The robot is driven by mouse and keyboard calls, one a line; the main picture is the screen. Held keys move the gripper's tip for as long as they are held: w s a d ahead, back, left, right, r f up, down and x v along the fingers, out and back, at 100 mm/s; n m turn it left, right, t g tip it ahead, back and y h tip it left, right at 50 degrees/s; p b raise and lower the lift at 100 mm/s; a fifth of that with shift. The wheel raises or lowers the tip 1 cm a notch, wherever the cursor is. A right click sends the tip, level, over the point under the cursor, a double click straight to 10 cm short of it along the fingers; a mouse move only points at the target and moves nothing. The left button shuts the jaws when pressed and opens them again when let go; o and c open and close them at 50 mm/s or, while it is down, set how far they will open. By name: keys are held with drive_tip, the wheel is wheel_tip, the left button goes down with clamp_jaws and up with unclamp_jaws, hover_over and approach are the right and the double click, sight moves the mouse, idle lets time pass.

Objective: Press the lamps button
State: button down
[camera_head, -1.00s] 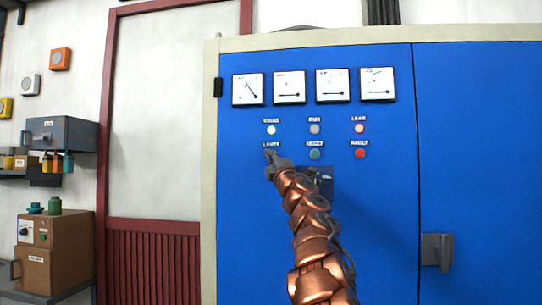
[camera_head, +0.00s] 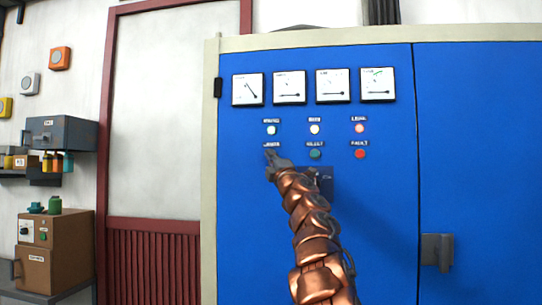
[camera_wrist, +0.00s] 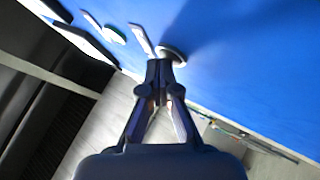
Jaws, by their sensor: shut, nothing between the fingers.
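The blue cabinet (camera_head: 320,250) carries the lamps label (camera_head: 272,146) at the left of its lower row. My gripper (camera_head: 271,155) is just below that label, its fingers together with nothing between them, and it hides the lamps button in the head view. In the wrist view, my gripper (camera_wrist: 160,72) has its fingertips at a round button with a pale rim (camera_wrist: 176,53). They look to be touching it or very close; I cannot tell how far it is pressed in.
A green button (camera_head: 315,154) and a red button (camera_head: 360,154) are to the right in the same row. A dark handle (camera_head: 437,250) sticks out at the right.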

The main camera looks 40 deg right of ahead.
drive_tip(key=shift+a, duration=0.1)
drive_tip(key=shift+s+a+b, duration=0.45)
drive_tip(key=shift+a+b, duration=0.1)
drive_tip(key=shift+b, duration=0.05)
drive_tip(key=shift+a+f, duration=0.1)
drive_tip(key=s+a+b, duration=0.1)
drive_tip(key=a, duration=0.1)
drive_tip(key=s+a+b, duration=0.1)
drive_tip(key=s+a, duration=0.1)
idle(0.6)
idle(0.8)
